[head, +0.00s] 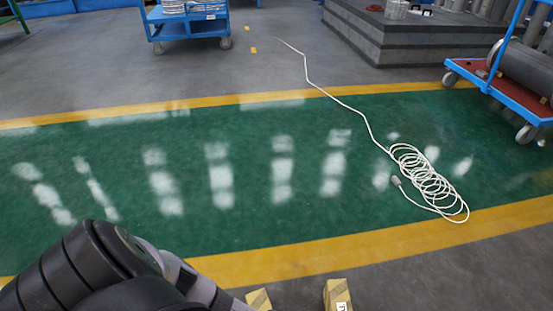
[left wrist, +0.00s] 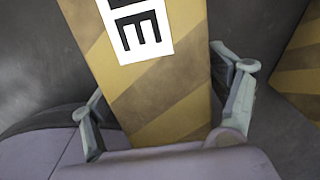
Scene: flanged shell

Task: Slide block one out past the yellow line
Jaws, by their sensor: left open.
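Block one (left wrist: 165,100), tan with darker diagonal stripes, fills the middle of the left wrist view. Its white label shows a black E and part of another letter. My left gripper (left wrist: 160,82) is open, with one finger on each side of this block; I cannot tell whether they touch it. In the head view, a striped block (head: 259,299), likely the same one, shows at the bottom edge beside my left arm. The near yellow line (head: 330,258) runs just beyond it. My left gripper's fingers are hidden in the head view. My right gripper is not in view.
A second striped block (head: 338,296) with a white label stands to the right. Beyond the near line lies a green floor strip (head: 250,215), with a coiled white cable (head: 430,180) at right. A far yellow line (head: 220,100), blue carts and a grey platform (head: 420,40) lie further back.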

